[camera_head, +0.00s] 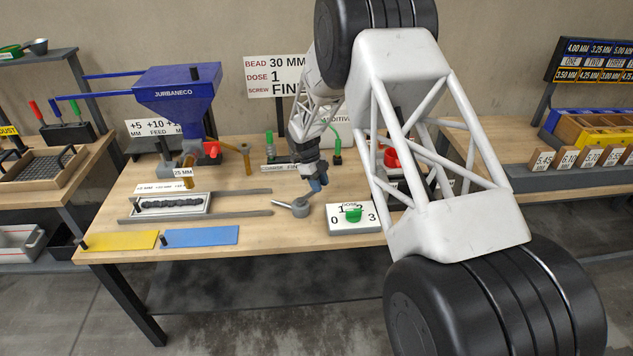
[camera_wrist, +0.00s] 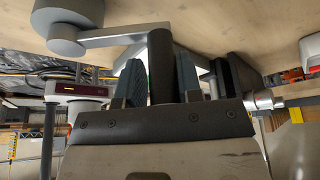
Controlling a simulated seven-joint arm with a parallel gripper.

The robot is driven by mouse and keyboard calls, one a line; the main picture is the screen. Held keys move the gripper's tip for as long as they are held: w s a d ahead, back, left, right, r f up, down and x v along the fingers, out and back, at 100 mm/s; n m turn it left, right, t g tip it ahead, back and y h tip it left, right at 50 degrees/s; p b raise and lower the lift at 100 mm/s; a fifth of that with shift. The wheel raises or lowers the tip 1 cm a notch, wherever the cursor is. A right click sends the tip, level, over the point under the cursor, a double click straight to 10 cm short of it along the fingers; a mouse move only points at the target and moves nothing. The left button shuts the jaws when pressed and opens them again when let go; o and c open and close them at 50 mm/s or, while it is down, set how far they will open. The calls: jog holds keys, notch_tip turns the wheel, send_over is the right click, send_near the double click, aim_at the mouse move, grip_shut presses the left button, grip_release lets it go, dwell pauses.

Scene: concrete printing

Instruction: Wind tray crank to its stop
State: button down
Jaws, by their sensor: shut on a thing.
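The tray crank (camera_head: 299,209) is a grey metal crank on the wooden bench, right of the tray rails. In the wrist view its round hub (camera_wrist: 68,18) is at the upper left, and its flat arm (camera_wrist: 115,33) runs right to an upright dark handle (camera_wrist: 160,65). My gripper (camera_head: 317,185) is over the crank; in the wrist view my gripper (camera_wrist: 161,82) has one blue-grey finger on each side of the handle and is shut on it. The tray (camera_head: 206,203), pale with a dark lumpy strip inside, sits between two rails (camera_head: 250,214) under the blue hopper's outlet.
The blue hopper (camera_head: 178,95) stands behind the tray. A white dose plate (camera_head: 345,225) with a green knob is close right of the crank. Yellow (camera_head: 120,241) and blue (camera_head: 200,236) plates lie along the front edge. Bench behind the crank holds labelled fittings.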

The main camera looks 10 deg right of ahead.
jog(key=shift+s+f+m+g+y, duration=0.1)
jog(key=shift+s+m+g+y, duration=0.2)
jog(key=shift+s+m, duration=0.7)
jog(key=shift+d+m, duration=0.1)
jog(key=shift+m, duration=0.3)
dwell(0.7)
jog(key=c, duration=1)
grip_release()
jog(key=shift+o, duration=0.2)
jog(key=shift+d, duration=0.15)
jog(key=shift+w, duration=0.1)
jog(key=shift+w+r, duration=0.1)
jog(key=shift+r, duration=0.25)
jog(key=shift+v, duration=3.55)
